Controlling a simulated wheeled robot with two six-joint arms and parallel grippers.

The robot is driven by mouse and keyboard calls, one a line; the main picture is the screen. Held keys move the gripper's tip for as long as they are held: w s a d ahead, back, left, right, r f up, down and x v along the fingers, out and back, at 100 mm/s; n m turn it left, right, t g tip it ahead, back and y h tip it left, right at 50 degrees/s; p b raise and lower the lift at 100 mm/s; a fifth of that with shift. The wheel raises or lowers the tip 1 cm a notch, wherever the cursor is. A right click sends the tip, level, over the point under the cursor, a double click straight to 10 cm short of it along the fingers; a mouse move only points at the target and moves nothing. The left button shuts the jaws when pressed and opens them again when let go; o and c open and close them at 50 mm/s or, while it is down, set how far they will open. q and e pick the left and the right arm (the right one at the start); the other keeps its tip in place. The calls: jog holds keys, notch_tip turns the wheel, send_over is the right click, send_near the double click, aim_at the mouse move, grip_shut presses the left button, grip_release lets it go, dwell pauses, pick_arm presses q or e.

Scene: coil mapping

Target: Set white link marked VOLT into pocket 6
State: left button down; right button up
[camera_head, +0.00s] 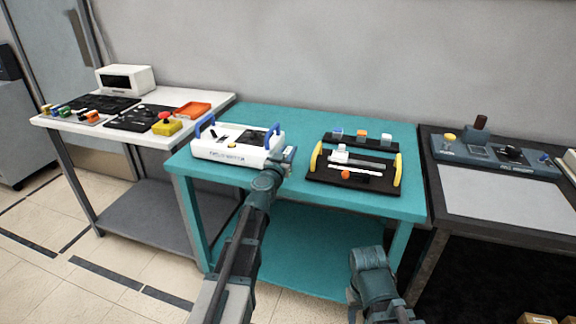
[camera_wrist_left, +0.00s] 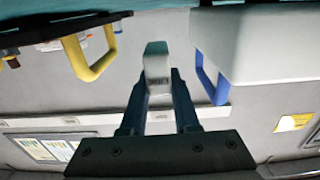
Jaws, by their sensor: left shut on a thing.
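My left gripper (camera_head: 287,156) is beside the right end of the white case with blue handles (camera_head: 228,152). In the left wrist view its two fingers (camera_wrist_left: 158,85) are shut on a white link (camera_wrist_left: 157,62) with small dark marking on its face that I cannot read. The link is held up in the air, apart from the case and the black tray. The black tray with yellow handles (camera_head: 328,176) lies to the right on the teal table. Pocket numbers are too small to read. My right arm shows at the bottom, but its fingers do not.
A black strip (camera_head: 377,146) with blue, orange and white blocks lies behind the tray. The teal table (camera_head: 215,175) is bare at its front edge. A white table (camera_head: 212,118) stands left, a dark bench (camera_head: 434,205) right.

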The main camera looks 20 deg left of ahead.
pick_arm(q)
jog(key=shift+f+b, duration=1.7)
jog(key=shift+f, duration=0.15)
jog(key=shift+f, duration=0.2)
jog(key=c, duration=0.7)
grip_release()
jog(key=shift+r, duration=0.1)
jog(key=shift+o, duration=0.2)
jog(key=shift+r, duration=0.1)
